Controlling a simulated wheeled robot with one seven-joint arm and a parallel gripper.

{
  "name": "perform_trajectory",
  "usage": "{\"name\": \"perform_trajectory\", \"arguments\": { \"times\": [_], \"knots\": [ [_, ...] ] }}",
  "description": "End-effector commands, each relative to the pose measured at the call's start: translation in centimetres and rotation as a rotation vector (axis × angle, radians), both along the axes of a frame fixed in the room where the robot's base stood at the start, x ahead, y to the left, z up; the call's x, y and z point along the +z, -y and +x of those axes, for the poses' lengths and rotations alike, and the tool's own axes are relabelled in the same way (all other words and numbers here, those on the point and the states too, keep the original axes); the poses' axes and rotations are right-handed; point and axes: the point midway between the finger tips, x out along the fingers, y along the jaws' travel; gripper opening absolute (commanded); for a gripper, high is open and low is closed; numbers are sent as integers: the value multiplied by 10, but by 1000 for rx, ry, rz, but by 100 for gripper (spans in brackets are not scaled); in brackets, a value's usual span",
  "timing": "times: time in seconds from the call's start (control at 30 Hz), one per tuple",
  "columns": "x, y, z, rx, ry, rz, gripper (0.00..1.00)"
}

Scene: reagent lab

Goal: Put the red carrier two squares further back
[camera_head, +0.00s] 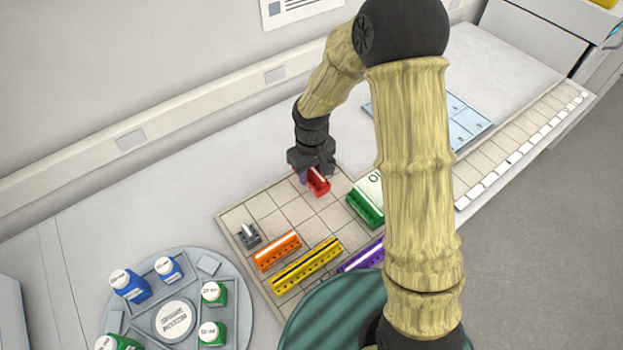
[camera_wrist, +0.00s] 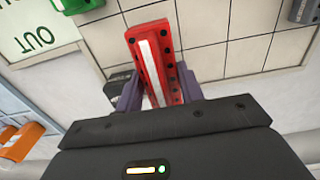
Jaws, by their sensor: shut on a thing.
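The red carrier (camera_head: 318,184) is a small red block with a white strip on top, at the back part of the gridded board (camera_head: 268,206). My gripper (camera_head: 311,170) is over it and shut on it. In the wrist view the red carrier (camera_wrist: 153,62) stands between the two purple-grey fingers of my gripper (camera_wrist: 152,92), with its row of dark holes showing. The grid squares show beside and beyond it. I cannot tell whether its underside touches the board.
Orange (camera_head: 277,250), yellow (camera_head: 306,266), purple (camera_head: 362,256) and grey (camera_head: 247,235) carriers stand on the board. A round bottle tray (camera_head: 240,318) stands front left. Squares left of the red carrier are bare.

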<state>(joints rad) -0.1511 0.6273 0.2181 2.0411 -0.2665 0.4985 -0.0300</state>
Motion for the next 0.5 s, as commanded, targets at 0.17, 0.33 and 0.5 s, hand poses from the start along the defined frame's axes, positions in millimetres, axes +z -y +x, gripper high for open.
{"name": "perform_trajectory", "arguments": {
  "times": [0.17,0.33,0.5],
  "knots": [
    [-19,0,-1,3,-5,-2,12],
    [-36,0,-1,1,-2,0,12],
    [-37,0,0,0,0,0,12]
  ]
}}
